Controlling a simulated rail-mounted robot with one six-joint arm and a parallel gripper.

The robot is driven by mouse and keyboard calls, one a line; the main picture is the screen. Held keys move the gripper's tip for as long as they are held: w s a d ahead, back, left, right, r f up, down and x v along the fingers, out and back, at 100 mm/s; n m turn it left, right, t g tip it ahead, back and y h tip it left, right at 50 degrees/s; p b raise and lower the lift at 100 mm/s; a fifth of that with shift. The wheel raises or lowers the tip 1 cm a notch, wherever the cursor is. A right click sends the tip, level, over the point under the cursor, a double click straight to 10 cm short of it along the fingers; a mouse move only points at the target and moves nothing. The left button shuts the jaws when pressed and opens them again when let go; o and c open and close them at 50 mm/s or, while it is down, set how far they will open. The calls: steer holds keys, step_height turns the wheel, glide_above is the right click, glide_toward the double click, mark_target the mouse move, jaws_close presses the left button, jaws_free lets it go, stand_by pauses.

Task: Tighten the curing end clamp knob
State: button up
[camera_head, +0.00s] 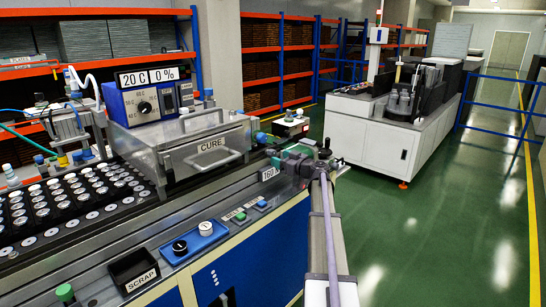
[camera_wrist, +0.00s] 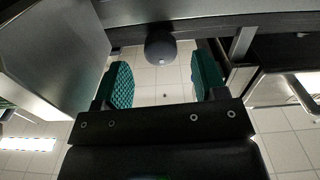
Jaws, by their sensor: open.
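A dark round knob (camera_wrist: 161,47) shows in the wrist view, ahead of my gripper and roughly centred between its fingers. My gripper (camera_wrist: 160,76) is open, with green textured pads facing each other. Clear gaps show on both sides of the knob, and neither pad touches it. In the head view my arm reaches up to the right end of the bench beside the silver box labelled CURE (camera_head: 210,147).
A grey panel (camera_wrist: 55,50) stands close left of my gripper in the wrist view. In the head view, a blue controller reading 20 C and 0% (camera_head: 148,95) sits on the CURE box. A tray of several round parts (camera_head: 65,210) lies left. Green floor (camera_head: 430,220) is clear at right.

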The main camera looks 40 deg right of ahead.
mark_target(273, 155)
steer(key=w, duration=0.4)
steer(key=shift+w+a, duration=0.3)
steer(key=shift+a, duration=0.1)
steer(key=c, duration=0.9)
steer(key=shift+m, duration=0.4)
